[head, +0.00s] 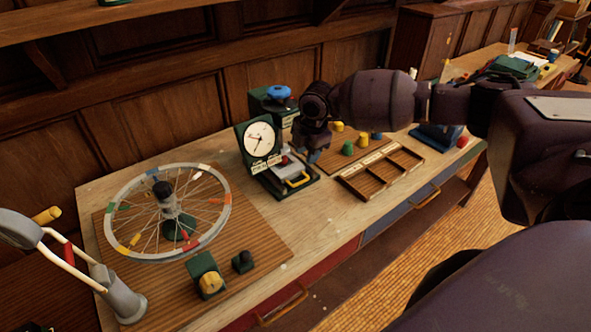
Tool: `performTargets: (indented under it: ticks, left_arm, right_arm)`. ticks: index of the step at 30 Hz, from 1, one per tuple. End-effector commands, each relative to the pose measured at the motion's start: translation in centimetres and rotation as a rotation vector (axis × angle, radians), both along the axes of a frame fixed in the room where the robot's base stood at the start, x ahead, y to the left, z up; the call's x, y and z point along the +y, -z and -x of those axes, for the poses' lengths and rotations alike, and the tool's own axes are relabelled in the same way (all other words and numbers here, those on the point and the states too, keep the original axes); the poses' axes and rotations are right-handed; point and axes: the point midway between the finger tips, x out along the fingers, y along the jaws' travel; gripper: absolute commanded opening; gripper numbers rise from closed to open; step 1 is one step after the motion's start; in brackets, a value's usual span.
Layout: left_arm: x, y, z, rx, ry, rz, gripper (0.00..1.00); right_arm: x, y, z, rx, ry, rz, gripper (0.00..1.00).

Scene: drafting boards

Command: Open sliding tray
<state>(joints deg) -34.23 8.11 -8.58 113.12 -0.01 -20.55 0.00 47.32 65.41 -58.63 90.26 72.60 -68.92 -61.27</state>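A small tray (291,174) in grey and white with a yellow handle (298,181) sits at the front of a dark green device with a white round dial (260,139). It looks like the sliding tray, and how far it is out I cannot tell. My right gripper (313,156) points down just behind and right of the tray, apart from the yellow handle in the picture. Its fingers are small and dark, and I cannot tell whether they are open or shut. My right arm comes in from the right. My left gripper is not in view.
A spoked wheel (128,252) on a stand fills the table's left side. A divided wooden tray (376,186) and a board with coloured pegs (347,148) lie right of the device. Drawers with yellow handles (426,197) are under the front edge. Bare tabletop lies before the device.

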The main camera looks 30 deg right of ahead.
Motion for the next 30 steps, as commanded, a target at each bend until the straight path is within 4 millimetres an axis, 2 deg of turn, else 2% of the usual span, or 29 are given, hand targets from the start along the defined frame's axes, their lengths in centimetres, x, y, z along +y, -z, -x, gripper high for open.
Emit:
performTargets:
  ticks: [7,18,24,30]
  left_arm:
    - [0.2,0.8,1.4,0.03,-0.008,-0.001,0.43]
    - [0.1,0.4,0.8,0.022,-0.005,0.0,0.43]
    - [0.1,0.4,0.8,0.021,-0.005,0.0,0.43]
    - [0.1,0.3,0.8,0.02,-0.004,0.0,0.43]
  right_arm:
    - [0.1,2.9,-0.4,0.002,0.0,-0.001,0.36]
    - [0.2,8.7,-1.4,0.001,0.001,0.0,0.36]
    - [0.2,10.2,-1.7,-0.001,0.001,0.0,0.36]
    - [0.2,10.5,-1.8,-0.001,0.0,0.0,0.36]
